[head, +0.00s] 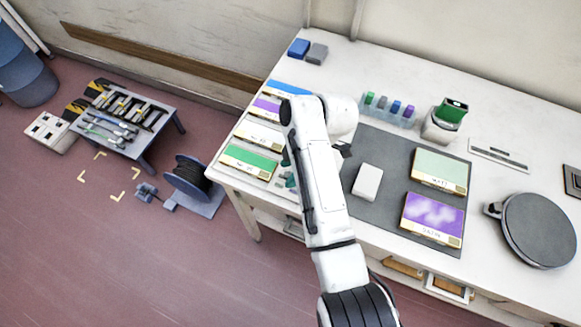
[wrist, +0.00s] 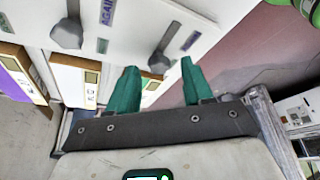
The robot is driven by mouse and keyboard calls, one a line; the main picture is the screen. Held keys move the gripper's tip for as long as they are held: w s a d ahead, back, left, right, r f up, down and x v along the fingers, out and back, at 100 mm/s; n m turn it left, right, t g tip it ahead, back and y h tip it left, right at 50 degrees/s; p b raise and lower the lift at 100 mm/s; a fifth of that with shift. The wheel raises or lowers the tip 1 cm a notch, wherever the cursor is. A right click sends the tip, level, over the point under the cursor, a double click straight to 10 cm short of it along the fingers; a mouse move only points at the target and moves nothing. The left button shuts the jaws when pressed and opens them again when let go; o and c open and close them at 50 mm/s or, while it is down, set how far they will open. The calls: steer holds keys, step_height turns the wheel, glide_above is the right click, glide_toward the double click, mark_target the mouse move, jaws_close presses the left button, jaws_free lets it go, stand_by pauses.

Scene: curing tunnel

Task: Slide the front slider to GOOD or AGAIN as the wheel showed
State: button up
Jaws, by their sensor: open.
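My gripper (wrist: 157,72) has two green fingers, spread open with nothing held. In the wrist view a grey slider knob (wrist: 160,60) on a stem shows between the fingertips; I cannot tell whether they touch it. A second grey knob (wrist: 66,34) is to its left on the same white surface. A purple AGAIN label (wrist: 108,12) lies between the two stems. Another small label (wrist: 190,41) beside the right stem is unreadable. I see no readable GOOD. In the head view my gripper (head: 288,170) is mostly hidden behind my arm near the bench's left end; the sliders are hidden.
The white bench (head: 390,80) carries a green card (head: 440,170), a purple card (head: 433,217), a white block (head: 367,181) and a round grey disc (head: 540,229). Framed colour cards line its left end. A cable reel (head: 188,177) and a low tool table (head: 125,118) stand on the floor.

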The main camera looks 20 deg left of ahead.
steer(key=shift+f, duration=0.2)
jaws_close()
stand_by(0.4)
steer(key=shift+a, duration=0.1)
